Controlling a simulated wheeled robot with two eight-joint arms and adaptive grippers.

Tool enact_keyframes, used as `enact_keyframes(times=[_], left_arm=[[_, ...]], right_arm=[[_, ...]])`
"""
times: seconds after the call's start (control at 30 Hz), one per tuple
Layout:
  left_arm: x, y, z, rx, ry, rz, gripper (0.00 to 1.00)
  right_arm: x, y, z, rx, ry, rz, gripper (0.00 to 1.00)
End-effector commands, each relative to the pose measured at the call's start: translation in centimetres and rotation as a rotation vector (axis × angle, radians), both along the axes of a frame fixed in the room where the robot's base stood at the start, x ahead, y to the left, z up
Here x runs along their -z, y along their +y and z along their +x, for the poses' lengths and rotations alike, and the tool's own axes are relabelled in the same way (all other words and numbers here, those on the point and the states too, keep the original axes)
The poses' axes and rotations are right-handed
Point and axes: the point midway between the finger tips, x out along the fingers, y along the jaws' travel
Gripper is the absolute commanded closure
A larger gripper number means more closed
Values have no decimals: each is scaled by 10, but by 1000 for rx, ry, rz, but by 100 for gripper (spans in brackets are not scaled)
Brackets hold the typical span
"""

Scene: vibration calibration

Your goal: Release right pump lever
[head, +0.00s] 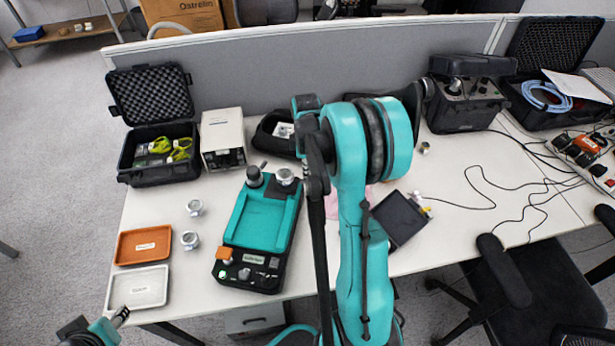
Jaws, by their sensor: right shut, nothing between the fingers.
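A teal and black pump unit (262,222) stands on the table left of my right arm. A dark round knob (254,176) and a silver-topped fitting (285,177) stand at its far end; an orange knob (223,254) is at its near left. I cannot tell which part is the right pump lever. My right gripper (304,150) is above the table near the unit's far right corner, shut and empty; my arm partly hides it. I cannot tell whether it touches the unit. My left gripper (121,316) shows only its tip at lower left, near the white tray.
An orange tray (143,246) and a white tray (138,288) lie at the table's left edge. Two silver fittings (193,208) stand beside the pump. An open black case (160,170), a white box (222,135) and a grey divider (250,72) are behind. A tablet (401,218) lies right of my arm.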

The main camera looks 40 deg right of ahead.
Motion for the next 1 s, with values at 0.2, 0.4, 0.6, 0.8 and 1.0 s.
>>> enact_keyframes(times=[0.2,0.4,0.6,0.8,1.0], left_arm=[[1,0,0,0,0,0,58],[-7,0,0,0,0,0,58],[-23,0,0,0,0,0,58],[-38,0,0,0,0,0,58],[-51,0,0,0,0,0,58]], right_arm=[[0,5,-11,170,0,0,100],[-9,5,-10,166,0,0,100],[-31,5,-10,164,0,0,100],[-52,5,-10,164,0,0,100],[-70,5,-10,163,0,0,100]])
